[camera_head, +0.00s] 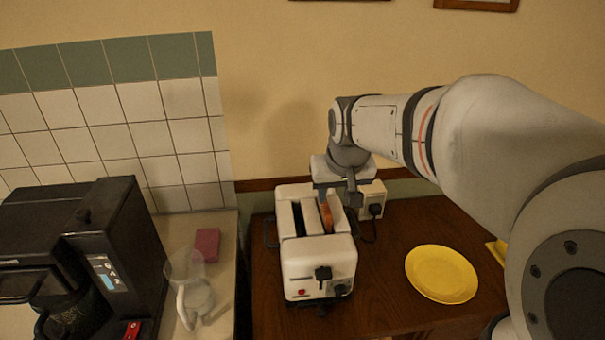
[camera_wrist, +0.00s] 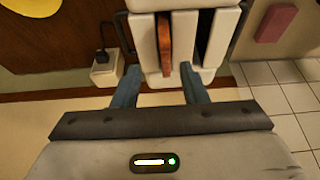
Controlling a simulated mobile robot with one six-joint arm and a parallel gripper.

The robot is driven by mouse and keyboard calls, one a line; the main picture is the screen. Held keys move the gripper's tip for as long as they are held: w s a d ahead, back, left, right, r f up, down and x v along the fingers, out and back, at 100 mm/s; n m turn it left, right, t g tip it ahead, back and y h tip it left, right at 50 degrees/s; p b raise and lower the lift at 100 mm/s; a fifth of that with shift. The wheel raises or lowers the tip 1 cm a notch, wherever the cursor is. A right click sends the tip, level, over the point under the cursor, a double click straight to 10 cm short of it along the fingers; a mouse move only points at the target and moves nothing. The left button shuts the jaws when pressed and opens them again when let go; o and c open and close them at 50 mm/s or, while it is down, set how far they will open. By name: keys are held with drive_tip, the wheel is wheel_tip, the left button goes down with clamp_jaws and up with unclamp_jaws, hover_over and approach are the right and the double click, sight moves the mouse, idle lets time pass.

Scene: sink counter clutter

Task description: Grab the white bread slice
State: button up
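The bread slice (camera_head: 326,215) stands upright in the right slot of the white toaster (camera_head: 318,262) in the head view. It looks orange-brown rather than white, and only its upper edge shows. In the wrist view the slice (camera_wrist: 164,45) is in the left slot of the toaster (camera_wrist: 143,30), and the other slot looks dark and empty. My gripper (camera_head: 338,197) is over the toaster's back end. In the wrist view my gripper (camera_wrist: 159,68) has its two fingers spread with nothing between them. The slice lines up with the gap; I cannot tell the exact height above it.
A yellow plate (camera_head: 441,273) lies on the wooden counter to the right. A wall socket with a plug (camera_head: 374,208) is right behind the toaster. A coffee machine (camera_head: 110,245), a glass jug (camera_head: 190,290) and a pink sponge (camera_head: 206,245) stand on the left counter.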

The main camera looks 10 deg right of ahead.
sight(326, 205)
drive_tip(key=w+f, duration=0.1)
drive_tip(key=f, duration=0.1)
drive_tip(key=w+f+p, duration=0.1)
drive_tip(key=w+f, duration=0.1)
drive_tip(key=w+f+p, duration=0.1)
drive_tip(key=w+f, duration=0.1)
drive_tip(key=f, duration=0.1)
drive_tip(key=shift+a, duration=0.35)
drive_tip(key=shift+c, duration=0.5)
clamp_jaws()
